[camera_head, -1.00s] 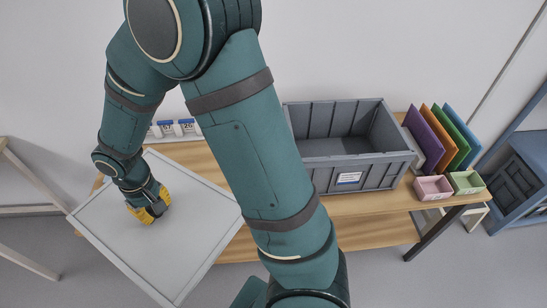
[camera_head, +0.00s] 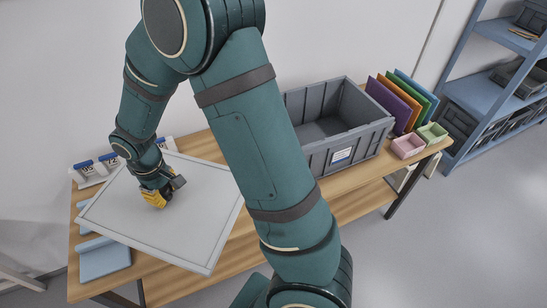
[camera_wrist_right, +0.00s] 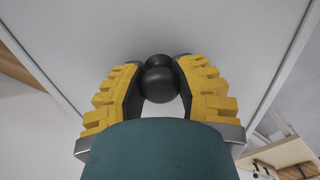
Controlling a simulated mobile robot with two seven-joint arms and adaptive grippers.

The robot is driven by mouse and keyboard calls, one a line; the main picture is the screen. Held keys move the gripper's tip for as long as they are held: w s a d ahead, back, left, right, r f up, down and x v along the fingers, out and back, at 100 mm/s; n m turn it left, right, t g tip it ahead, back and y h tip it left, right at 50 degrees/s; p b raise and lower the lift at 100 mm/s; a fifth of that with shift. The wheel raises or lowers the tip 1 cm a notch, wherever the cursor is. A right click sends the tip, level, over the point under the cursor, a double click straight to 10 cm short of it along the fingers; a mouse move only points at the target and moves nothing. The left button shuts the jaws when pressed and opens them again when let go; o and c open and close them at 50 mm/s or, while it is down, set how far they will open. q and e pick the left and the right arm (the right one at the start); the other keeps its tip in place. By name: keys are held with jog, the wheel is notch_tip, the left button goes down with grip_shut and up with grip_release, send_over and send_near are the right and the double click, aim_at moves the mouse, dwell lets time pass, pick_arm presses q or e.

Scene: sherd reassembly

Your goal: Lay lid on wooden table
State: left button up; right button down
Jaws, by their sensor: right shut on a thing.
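The lid (camera_head: 200,222) is a large flat light-grey panel with a raised rim, seen over the left part of the wooden table (camera_head: 345,196) in the head view. My right gripper (camera_head: 158,198) is shut on the lid's dark round knob (camera_wrist_right: 160,82), which sits between the yellow finger pads in the right wrist view. The lid's underside is hidden, and I cannot tell whether it touches the table. My left gripper is not in view.
A grey crate (camera_head: 345,150), open and apparently empty, stands right of my arm. Colored panels (camera_head: 396,103), a pink box (camera_head: 408,147) and a green box (camera_head: 432,134) are at the right end. Numbered holders (camera_head: 84,172) and a blue-grey pad (camera_head: 103,260) lie at the left.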

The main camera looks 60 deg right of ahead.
aim_at(190, 175)
jog(key=w+d+f+n+b, duration=0.3)
jog(key=w+d+f+n, duration=0.1)
jog(key=d+f+n, duration=0.6)
jog(key=shift+m, duration=0.7)
jog(key=f, duration=0.2)
jog(key=f+b, duration=0.1)
jog(key=f, duration=0.2)
jog(key=f+b, duration=0.1)
jog(key=f, duration=0.2)
jog(key=shift+w+d, duration=0.1)
jog(key=shift+d, duration=0.3)
jog(key=c, duration=0.7)
grip_release()
jog(key=shift+f+b, duration=0.1)
jog(key=shift+b, duration=0.2)
jog(key=shift+c, duration=0.2)
